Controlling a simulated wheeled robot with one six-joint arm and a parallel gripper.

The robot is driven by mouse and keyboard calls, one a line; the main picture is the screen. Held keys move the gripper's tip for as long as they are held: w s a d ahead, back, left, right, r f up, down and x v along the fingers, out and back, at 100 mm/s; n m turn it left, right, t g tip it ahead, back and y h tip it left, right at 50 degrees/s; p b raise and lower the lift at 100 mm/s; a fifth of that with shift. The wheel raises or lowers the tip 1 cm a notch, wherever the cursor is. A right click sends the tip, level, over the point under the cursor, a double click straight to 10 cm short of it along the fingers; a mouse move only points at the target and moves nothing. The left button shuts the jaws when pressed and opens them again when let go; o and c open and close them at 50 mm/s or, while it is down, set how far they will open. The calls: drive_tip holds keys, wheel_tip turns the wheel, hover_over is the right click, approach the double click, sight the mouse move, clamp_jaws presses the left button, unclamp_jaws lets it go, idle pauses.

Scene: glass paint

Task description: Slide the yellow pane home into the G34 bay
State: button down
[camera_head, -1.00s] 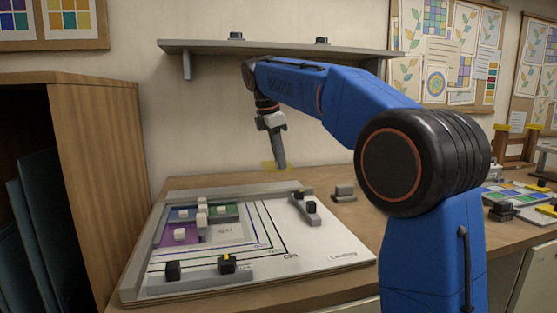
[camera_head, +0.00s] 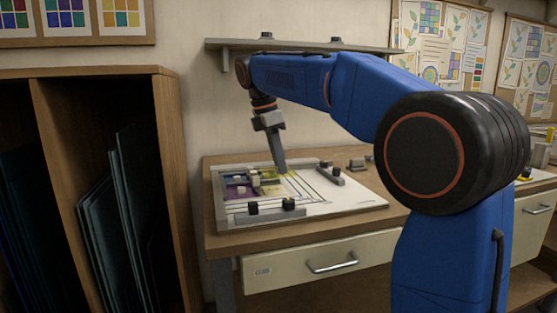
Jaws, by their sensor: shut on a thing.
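My gripper (camera_head: 282,170) points down over the far part of the assembly board (camera_head: 350,205), shut on the yellow pane. The yellow pane (camera_head: 288,174) shows as a thin, flat yellow patch at the fingertips, low over the board. I cannot tell whether it touches the board. A purple pane (camera_head: 237,192) and small pale blocks (camera_head: 254,178) lie at the board's left. The G34 bay's label is too small to read here; its area beside the purple pane is partly covered by yellowish colour.
Grey rails with black knobs edge the board at the front (camera_head: 266,215) and right (camera_head: 331,174). A wall shelf (camera_head: 290,46) is above. A wooden rack (camera_head: 120,90) of dark sheets stands left. The board's right part is clear.

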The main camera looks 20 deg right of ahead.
sight(270, 172)
drive_tip(key=shift+a+x, duration=0.2)
drive_tip(key=shift+x, duration=0.65)
drive_tip(key=shift+a+x, duration=0.2)
drive_tip(key=shift+x, duration=0.7)
drive_tip(key=shift+a+x, duration=0.25)
drive_tip(key=shift+x, duration=0.6)
drive_tip(key=shift+f, duration=0.35)
drive_tip(key=shift+w+a, duration=0.9)
idle(1.6)
drive_tip(key=c, duration=1.6)
unclamp_jaws()
drive_tip(key=shift+r, duration=0.1)
drive_tip(key=shift+d+r+v, duration=0.1)
drive_tip(key=shift+d+v, duration=0.15)
drive_tip(key=shift+v, duration=0.85)
drive_tip(key=shift+d+r+v, duration=0.1)
drive_tip(key=shift+d+v, duration=0.2)
drive_tip(key=shift+v, duration=0.85)
drive_tip(key=shift+d+v, duration=0.25)
drive_tip(key=shift+v, duration=0.85)
drive_tip(key=shift+d, duration=0.1)
